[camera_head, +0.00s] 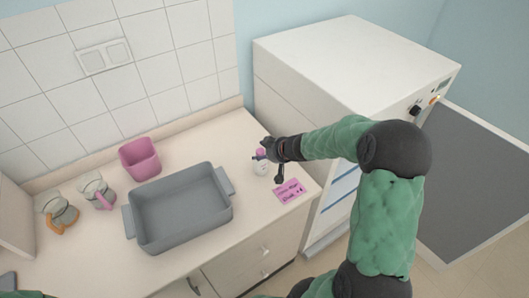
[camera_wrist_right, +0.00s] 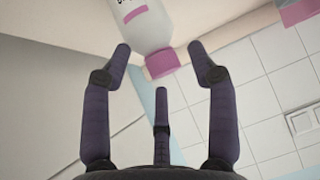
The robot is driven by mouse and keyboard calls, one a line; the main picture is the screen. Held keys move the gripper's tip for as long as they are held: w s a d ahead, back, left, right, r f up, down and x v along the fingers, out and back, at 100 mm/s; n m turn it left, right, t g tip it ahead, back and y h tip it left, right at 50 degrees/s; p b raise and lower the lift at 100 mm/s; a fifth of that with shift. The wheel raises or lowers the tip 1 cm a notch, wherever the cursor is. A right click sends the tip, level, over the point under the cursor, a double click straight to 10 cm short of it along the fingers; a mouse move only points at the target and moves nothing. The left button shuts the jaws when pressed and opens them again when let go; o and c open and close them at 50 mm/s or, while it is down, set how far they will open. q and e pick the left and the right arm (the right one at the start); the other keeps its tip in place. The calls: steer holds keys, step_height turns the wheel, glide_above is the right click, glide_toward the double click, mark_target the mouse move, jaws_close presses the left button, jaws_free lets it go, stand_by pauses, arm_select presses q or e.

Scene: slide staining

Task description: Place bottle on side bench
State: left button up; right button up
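A small white bottle (camera_head: 261,167) with a pink cap stands on the beige counter (camera_head: 250,130) near its right end. My right gripper (camera_head: 270,160) is beside it, coming in from the right. In the right wrist view the bottle (camera_wrist_right: 142,22) shows at the top, its pink cap (camera_wrist_right: 162,63) between and just beyond the spread fingertips. The right gripper (camera_wrist_right: 161,55) is open, with a visible space on each side of the cap. My left gripper is not seen. I cannot tell for certain which surface is the side bench.
A pink label card (camera_head: 289,192) lies in front of the bottle. A grey tray (camera_head: 185,207), a pink container (camera_head: 140,159) and two jugs (camera_head: 97,192) (camera_head: 60,213) stand to the left. A white cabinet (camera_head: 350,55) and a low grey-topped surface (camera_head: 470,190) are at the right.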

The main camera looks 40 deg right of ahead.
steer(key=shift+r, duration=0.15)
steer(key=shift+s+d+r+p, duration=0.1)
steer(key=shift+s+r+p, duration=0.1)
steer(key=shift+r+p, duration=0.1)
steer(key=p+v, duration=0.5)
steer(key=v, duration=0.6)
steer(key=shift+s, duration=0.2)
